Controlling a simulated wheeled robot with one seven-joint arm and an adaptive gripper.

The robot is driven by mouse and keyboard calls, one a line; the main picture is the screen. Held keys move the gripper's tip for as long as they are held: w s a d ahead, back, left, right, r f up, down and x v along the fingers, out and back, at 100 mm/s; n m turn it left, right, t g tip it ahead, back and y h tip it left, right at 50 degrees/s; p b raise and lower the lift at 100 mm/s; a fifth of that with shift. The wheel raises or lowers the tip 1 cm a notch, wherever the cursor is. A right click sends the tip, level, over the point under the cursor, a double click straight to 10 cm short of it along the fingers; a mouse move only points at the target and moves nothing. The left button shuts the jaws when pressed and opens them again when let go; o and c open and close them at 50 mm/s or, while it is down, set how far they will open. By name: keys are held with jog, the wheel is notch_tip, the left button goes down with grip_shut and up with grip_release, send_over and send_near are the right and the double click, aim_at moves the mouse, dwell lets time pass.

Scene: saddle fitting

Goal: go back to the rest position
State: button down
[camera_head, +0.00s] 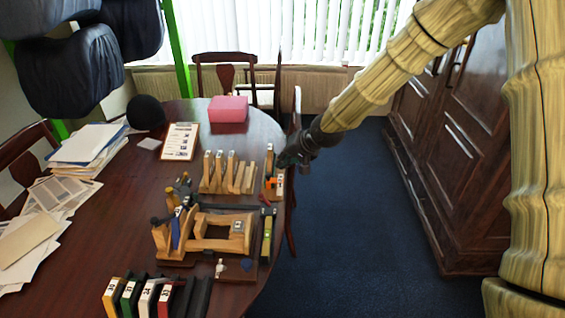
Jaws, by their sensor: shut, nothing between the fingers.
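My arm comes in from the upper right in the head view. My gripper (284,160) is at the right edge of the table, just above and beside a small wooden piece with an orange part (273,183). It is dark and small here, and its fingers look closed with nothing visible in them. A wooden fixture (205,243) stands on the table below and left of the gripper. A wooden rack of upright pieces (228,178) stands just left of the gripper. Whether the gripper touches anything cannot be told.
The dark round-ended table (130,215) also holds a pink box (228,109), a clipboard (180,141), papers (45,205) and several binders (145,297). Chairs stand around it. Blue carpet (345,230) lies open between the table and a dark wooden cabinet (450,140).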

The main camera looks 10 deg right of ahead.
jog(key=shift+f, duration=0.1)
jog(key=s+a+f+n+g+h, duration=0.15)
jog(key=s+f+g, duration=0.25)
jog(key=s+f, duration=1.9)
jog(key=s+d+f+n+g+h, duration=0.1)
jog(key=s+f, duration=0.2)
jog(key=s, duration=0.5)
jog(key=s+d+f+n+g+h, duration=0.1)
jog(key=s+f, duration=0.3)
jog(key=s, duration=0.5)
jog(key=s+d+f+n+g+h, duration=0.1)
jog(key=s+d+f, duration=0.2)
jog(key=s, duration=0.6)
jog(key=shift+f, duration=0.6)
